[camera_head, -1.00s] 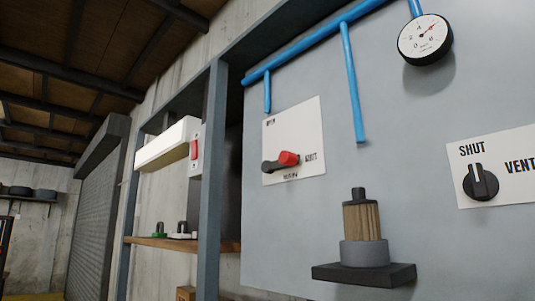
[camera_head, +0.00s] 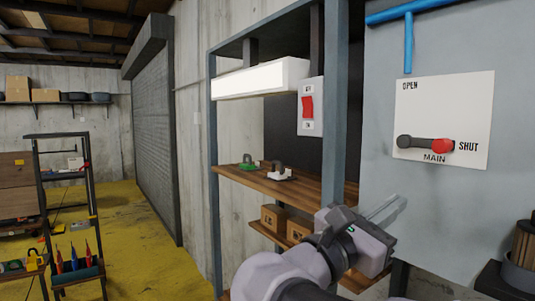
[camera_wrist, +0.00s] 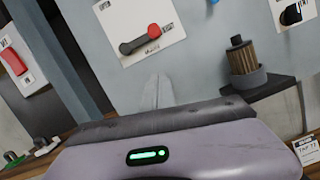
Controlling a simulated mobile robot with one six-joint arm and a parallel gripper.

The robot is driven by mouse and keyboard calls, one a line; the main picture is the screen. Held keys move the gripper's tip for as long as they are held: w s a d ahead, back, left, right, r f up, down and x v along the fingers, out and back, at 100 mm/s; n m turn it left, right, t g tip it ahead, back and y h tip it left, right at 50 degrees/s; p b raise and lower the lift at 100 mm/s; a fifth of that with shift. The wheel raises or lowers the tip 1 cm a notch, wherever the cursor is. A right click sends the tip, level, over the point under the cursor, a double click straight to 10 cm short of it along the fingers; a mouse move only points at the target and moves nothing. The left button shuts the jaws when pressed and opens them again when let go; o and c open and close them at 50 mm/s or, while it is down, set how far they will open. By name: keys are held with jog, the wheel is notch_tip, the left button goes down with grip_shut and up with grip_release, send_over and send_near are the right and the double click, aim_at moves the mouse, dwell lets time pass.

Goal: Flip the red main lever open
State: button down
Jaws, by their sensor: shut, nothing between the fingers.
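The main lever (camera_head: 425,144) is a dark bar with a red knob (camera_head: 443,146) at its right end. It lies nearly level on a white plate (camera_head: 468,100), with the knob beside the word SHUT; OPEN is printed at the plate's upper left. The lever also shows at the top of the wrist view (camera_wrist: 140,39). My gripper (camera_head: 396,203) is shut and empty, below the plate and apart from the lever. Its pale fingertips (camera_wrist: 158,82) point up toward the plate in the wrist view, below the lever.
A shelf frame (camera_head: 213,150) with a red switch (camera_head: 308,106) stands left of the panel. A filter on a dark ledge (camera_head: 500,284) juts out at the lower right. A blue pipe (camera_head: 408,45) hangs above the plate. The space before the plate is clear.

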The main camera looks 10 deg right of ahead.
aim_at(422, 143)
jog(key=shift+s+d, duration=0.1)
jog(key=shift+d, duration=0.15)
jog(key=d+r+p, duration=0.1)
jog(key=d+r, duration=0.1)
jog(key=d, duration=0.1)
jog(key=w+d+r+p, duration=0.1)
jog(key=d+r, duration=0.1)
jog(key=d, duration=0.1)
jog(key=w+d+r+p, duration=0.1)
jog(key=d+r, duration=0.1)
jog(key=d, duration=0.1)
jog(key=shift+w+d, duration=0.15)
jog(key=shift+w, duration=0.05)
jog(key=shift+w, duration=0.1)
jog(key=shift+r+p, duration=0.15)
jog(key=shift+p, duration=0.15)
